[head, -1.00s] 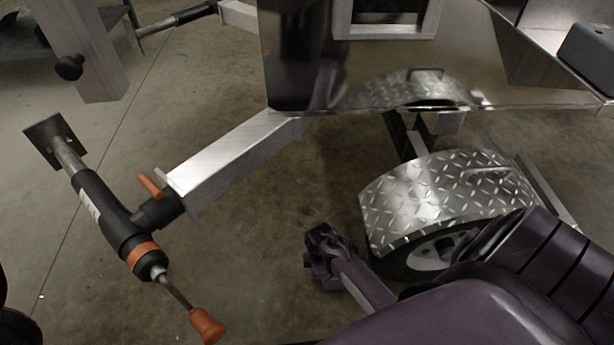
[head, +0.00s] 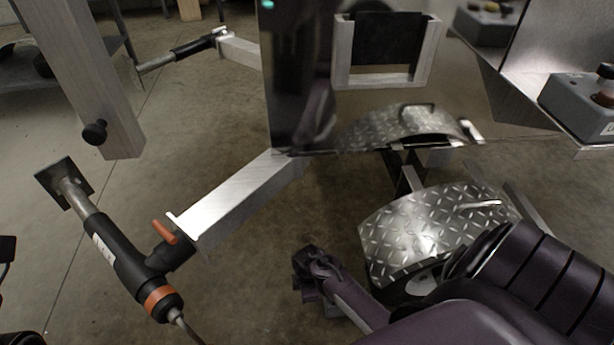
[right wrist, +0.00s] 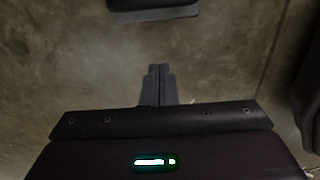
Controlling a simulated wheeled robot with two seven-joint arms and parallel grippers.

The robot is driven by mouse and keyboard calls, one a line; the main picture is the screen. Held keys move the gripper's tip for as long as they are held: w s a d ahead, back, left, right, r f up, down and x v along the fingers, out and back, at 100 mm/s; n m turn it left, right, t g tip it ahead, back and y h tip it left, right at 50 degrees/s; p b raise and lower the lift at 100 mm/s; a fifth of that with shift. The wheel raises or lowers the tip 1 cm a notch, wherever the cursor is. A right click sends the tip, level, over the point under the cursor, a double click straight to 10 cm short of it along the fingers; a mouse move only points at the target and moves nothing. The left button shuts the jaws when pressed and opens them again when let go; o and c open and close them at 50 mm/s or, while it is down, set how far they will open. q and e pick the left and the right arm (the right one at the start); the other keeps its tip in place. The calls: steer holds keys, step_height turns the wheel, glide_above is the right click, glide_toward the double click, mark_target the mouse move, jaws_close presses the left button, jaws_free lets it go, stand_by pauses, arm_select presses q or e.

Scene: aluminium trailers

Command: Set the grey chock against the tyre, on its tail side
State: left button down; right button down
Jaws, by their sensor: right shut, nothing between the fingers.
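The tyre (head: 421,284) shows only in part in the head view, under a diamond-plate fender (head: 425,235) and behind my right arm. My right gripper (head: 307,285) hangs over the floor to the left of the tyre, apart from it. In the right wrist view its two fingers (right wrist: 158,72) are together with nothing between them. A dark grey block (right wrist: 153,9), perhaps the chock, lies on the floor at the top edge of that view, beyond the fingertips and cut off by the frame. I cannot make out the chock in the head view. My left gripper is not clearly seen.
A trailer drawbar (head: 232,200) with a black coupler (head: 125,265) reaches to the lower left. A grey box (head: 583,105) sits at the right. A dark curved thing (right wrist: 309,105) borders the wrist view's right edge. Bare floor lies between drawbar and fender.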

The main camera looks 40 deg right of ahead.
steer(key=shift+r+p, duration=0.85)
steer(key=shift+r, duration=1.05)
